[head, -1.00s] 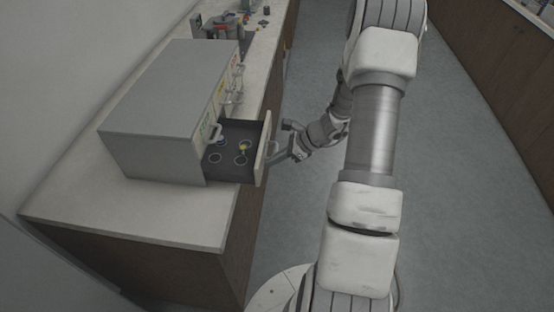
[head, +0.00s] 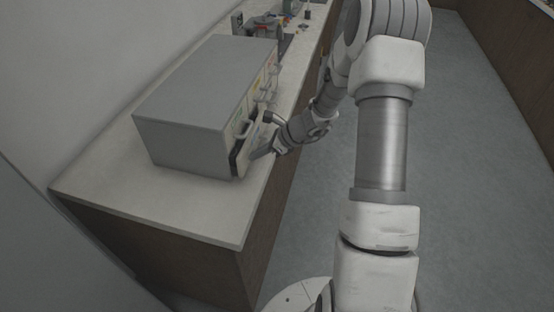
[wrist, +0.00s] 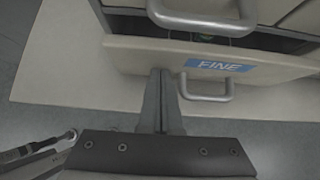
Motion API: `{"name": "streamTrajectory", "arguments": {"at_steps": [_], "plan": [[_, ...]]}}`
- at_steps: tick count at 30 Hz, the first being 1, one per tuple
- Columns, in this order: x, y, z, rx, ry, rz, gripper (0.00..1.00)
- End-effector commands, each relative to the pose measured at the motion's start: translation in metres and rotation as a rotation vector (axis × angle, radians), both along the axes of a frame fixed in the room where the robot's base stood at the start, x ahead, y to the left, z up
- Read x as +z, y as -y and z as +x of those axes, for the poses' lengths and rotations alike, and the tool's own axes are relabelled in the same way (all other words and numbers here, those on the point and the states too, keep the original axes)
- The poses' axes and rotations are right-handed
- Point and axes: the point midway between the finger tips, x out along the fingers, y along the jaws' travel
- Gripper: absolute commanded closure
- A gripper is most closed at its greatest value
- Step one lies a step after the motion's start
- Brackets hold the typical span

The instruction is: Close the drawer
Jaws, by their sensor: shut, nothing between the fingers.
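The drawer (head: 247,157) is at the near lower corner of the grey cabinet (head: 200,95). It stands slightly open, with a narrow dark gap behind its front. In the wrist view its pale front (wrist: 120,55) bears a blue FINE label (wrist: 220,65) and a grey bar handle (wrist: 207,94). My gripper (head: 254,156) is at the drawer front in the head view. In the wrist view my gripper (wrist: 161,74) is shut and empty, its tips at the front, left of the handle. Contact looks likely but is not certain. The drawer's contents are mostly hidden.
The cabinet stands on a pale counter (head: 150,205) against the wall. Another handle (wrist: 200,18) is just above the drawer. Several small items (head: 290,15) lie at the counter's far end. The grey floor (head: 460,200) to the right is clear.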

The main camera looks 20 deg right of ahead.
Motion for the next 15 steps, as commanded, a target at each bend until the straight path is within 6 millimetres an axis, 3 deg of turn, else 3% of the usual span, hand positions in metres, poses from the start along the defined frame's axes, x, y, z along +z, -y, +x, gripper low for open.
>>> {"name": "streamTrajectory", "arguments": {"at_steps": [6,15], "plan": [[-0.001,-0.024,0.016,0.002,0.001,0.0,1.0],[0.0,-0.033,0.022,0.001,0.001,0.002,1.0]]}}
